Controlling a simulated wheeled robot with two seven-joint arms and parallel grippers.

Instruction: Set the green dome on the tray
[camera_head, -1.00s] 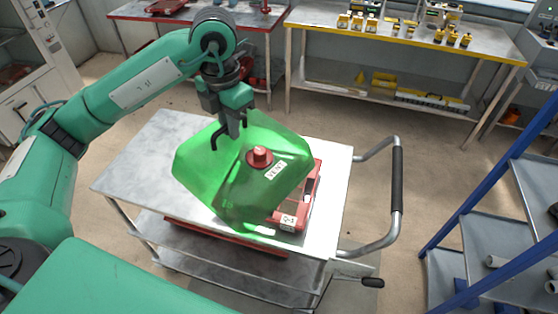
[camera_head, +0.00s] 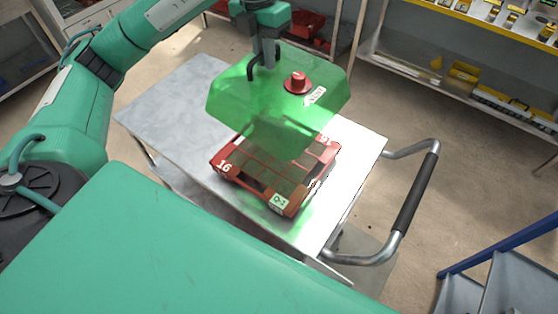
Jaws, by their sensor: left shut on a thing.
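The green dome (camera_head: 240,99) is translucent, with a red vent knob (camera_head: 298,82) and a small white label on top. My left gripper (camera_head: 264,62) is shut on it at the top, left of the knob. The dome hangs roughly level above the red tray (camera_head: 226,173). The tray lies on the cart, with brown cells, the number 16 and a white tag on its near corner. The dome's lower part covers the tray's far side in the picture. A gap seems to show between them. My right gripper is not in view.
The metal cart top (camera_head: 180,98) is bare left of the tray. A push handle (camera_head: 412,195) sticks out at its right. A bench with yellow items (camera_head: 465,75) stands at the back right, and a blue-framed rack (camera_head: 500,245) at the lower right.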

